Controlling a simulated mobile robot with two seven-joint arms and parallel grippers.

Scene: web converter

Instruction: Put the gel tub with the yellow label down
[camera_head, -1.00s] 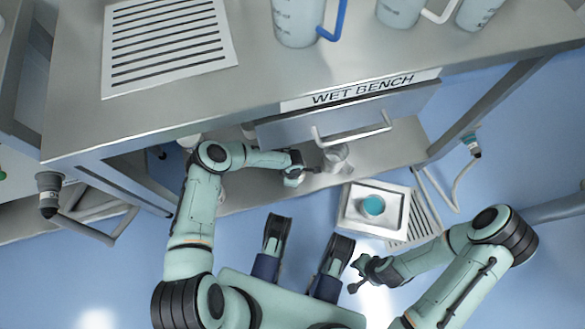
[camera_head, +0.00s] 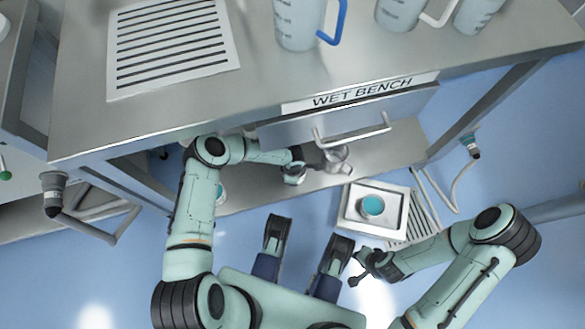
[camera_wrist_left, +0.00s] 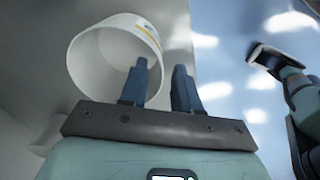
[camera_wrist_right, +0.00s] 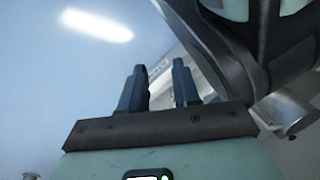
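In the left wrist view the white gel tub (camera_wrist_left: 88,62) shows its open round mouth, with a bit of yellow on the label at its upper right. My left gripper (camera_wrist_left: 160,75) is open at it: one finger overlaps the tub's mouth, the other is outside the rim, with a gap between. I cannot tell if either finger touches it. In the head view my left gripper (camera_head: 317,168) is low under the bench drawer, beside a pale round container (camera_head: 337,155) on the lower shelf, apparently this tub. My right gripper (camera_wrist_right: 158,80) is open and empty, away from the bench.
The wet bench top (camera_head: 270,70) and its drawer (camera_head: 350,115) overhang the lower shelf (camera_head: 400,145). A tray (camera_head: 395,206) with a teal-topped round item (camera_head: 372,205) is right of the left gripper. Jugs (camera_head: 297,22) stand above.

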